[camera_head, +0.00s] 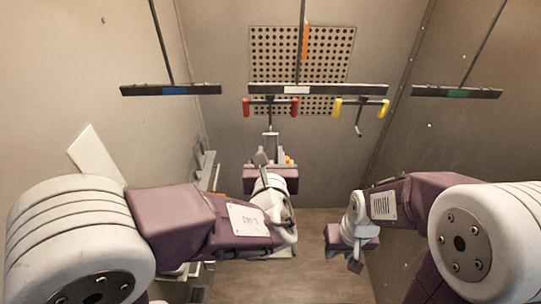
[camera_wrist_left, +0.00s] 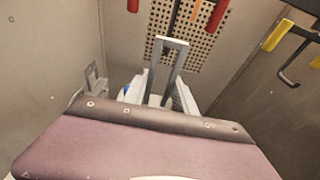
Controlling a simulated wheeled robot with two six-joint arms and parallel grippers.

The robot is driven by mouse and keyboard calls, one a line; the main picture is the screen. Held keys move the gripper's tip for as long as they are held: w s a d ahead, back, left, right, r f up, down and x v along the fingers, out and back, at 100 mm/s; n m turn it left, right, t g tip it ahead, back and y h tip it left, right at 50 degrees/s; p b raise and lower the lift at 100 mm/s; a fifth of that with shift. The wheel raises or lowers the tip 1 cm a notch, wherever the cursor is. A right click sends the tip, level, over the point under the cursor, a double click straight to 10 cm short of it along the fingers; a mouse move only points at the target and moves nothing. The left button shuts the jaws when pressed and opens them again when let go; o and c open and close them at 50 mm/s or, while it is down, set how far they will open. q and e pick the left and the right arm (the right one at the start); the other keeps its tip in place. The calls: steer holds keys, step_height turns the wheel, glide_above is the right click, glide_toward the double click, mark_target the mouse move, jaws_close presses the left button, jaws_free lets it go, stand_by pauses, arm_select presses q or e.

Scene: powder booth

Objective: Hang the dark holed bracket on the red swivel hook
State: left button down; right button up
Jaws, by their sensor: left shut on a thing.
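The red swivel hook (camera_head: 270,104) hangs under the middle bar in the head view, with a red grip at each end. Its red ends also show at the top of the left wrist view (camera_wrist_left: 216,14); its lower hook is hard to make out. My left gripper (camera_head: 270,148) points away from me, below the red hook. It is shut on a grey, open rectangular bracket (camera_wrist_left: 184,54), which stands up from the fingers in the left wrist view. The bracket looks apart from the hook. My right gripper (camera_head: 355,262) is low at the right; its fingers are too unclear to judge.
A yellow swivel hook (camera_head: 360,104) hangs right of the red one. Bars with blue (camera_head: 172,90) and green (camera_head: 456,92) labels hang at either side. A perforated panel (camera_head: 330,45) is behind. Grey parts (camera_head: 203,160) stand along the left wall. The right floor is clear.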

arm_select(q)
steer(key=shift+w, duration=0.15)
steer(key=shift+r+b+x, duration=0.2)
steer(key=shift+x, duration=0.55)
steer(key=shift+r+b+x, duration=0.15)
steer(key=shift+b+x, duration=0.1)
steer(key=shift+x, duration=0.45)
steer(key=shift+r+b+x, duration=0.2)
steer(key=shift+x, duration=0.55)
steer(key=shift+f, duration=0.1)
steer(key=shift+f+b, duration=0.6)
steer(key=shift+b, duration=0.3)
steer(key=c, duration=0.9)
jaws_free()
